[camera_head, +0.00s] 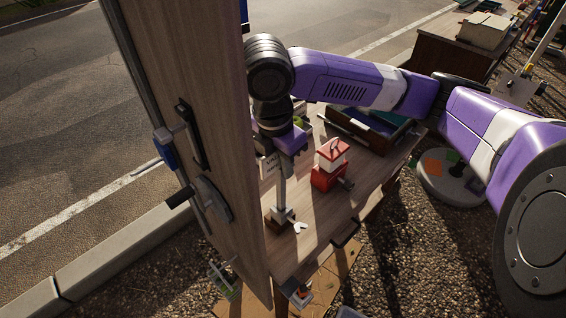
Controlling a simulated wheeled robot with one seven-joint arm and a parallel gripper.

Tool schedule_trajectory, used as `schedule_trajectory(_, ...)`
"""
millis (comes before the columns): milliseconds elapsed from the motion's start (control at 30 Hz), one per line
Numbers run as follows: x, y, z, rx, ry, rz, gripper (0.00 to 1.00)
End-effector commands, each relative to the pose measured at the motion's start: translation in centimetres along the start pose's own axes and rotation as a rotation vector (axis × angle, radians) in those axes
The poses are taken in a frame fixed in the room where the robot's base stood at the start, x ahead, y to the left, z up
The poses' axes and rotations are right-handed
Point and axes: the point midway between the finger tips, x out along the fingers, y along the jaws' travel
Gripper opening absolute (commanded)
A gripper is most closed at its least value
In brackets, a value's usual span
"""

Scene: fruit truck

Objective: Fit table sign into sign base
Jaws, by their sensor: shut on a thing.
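My gripper (284,153) points down over the wooden table, just right of the wooden panel's edge. It is shut on what looks like the table sign, a small pale piece (269,166) with faint dark marks and a thin grey upright below the fingers. The sign base appears to be the small brown and grey block (279,216) on the table under the gripper. The grey upright reaches down to this block in the picture. I cannot tell whether it is seated in it or only in front of it. The panel hides part of this area.
A tall wooden panel (185,110) with a handle and latch blocks the left. A dark tray (366,128) lies behind. A small white piece (299,227) lies near the base. The table's front right is mostly clear.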

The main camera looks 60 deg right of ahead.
Motion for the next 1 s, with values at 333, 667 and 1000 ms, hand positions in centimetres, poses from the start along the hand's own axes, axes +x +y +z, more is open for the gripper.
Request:
schedule_trajectory(333, 0.1, 0.0, 0.0, 0.0, 0.0, 0.0, 0.41)
schedule_trajectory(667, -1.1, 0.1, 0.0, 0.0, -0.001, 0.001, 0.41)
schedule_trajectory(1000, -6.4, 0.1, 0.0, -0.001, -0.002, 0.002, 0.41)
